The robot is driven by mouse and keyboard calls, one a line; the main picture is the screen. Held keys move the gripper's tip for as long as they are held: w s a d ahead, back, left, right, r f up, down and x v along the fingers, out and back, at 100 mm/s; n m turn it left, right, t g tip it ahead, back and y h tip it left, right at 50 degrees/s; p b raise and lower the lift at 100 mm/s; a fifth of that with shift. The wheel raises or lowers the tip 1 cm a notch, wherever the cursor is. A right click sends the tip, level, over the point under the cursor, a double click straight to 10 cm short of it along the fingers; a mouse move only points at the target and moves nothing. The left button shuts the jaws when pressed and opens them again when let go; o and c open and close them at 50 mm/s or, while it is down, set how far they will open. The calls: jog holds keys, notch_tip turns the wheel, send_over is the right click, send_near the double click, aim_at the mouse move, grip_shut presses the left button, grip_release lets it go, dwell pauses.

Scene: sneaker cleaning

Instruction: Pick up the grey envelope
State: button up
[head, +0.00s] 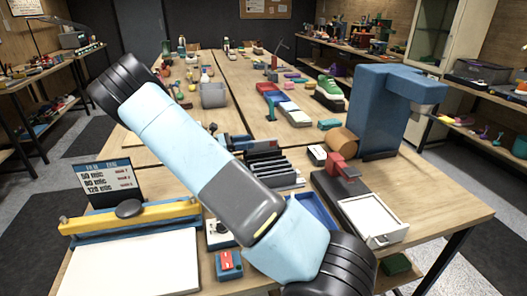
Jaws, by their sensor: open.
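I cannot make out a grey envelope for certain in the head view. A dark rack with several slots (272,168) stands near the middle of the near table, partly behind my arm; I cannot tell whether an envelope is in it. My light blue arm crosses the picture from upper left to lower right and hides part of the table. My gripper is not in view.
A yellow and blue device (165,210) with a white sheet (135,265) lies at left, before a sign (108,178). A white tray (370,218), red device (340,170) and tall blue stand (372,115) are at right. A grey bin (213,95) stands farther back.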

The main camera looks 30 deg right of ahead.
aim_at(259, 141)
jog(key=shift+s+d+f, duration=0.1)
jog(key=shift+s+d, duration=0.1)
jog(key=shift+d, duration=0.7)
jog(key=shift+s+d+f, duration=0.1)
jog(key=shift+s+d, duration=0.15)
jog(key=shift+d, duration=0.7)
jog(key=shift+s+d+f, duration=0.1)
jog(key=shift+s+d, duration=0.1)
jog(key=shift+d, duration=0.7)
grip_shut()
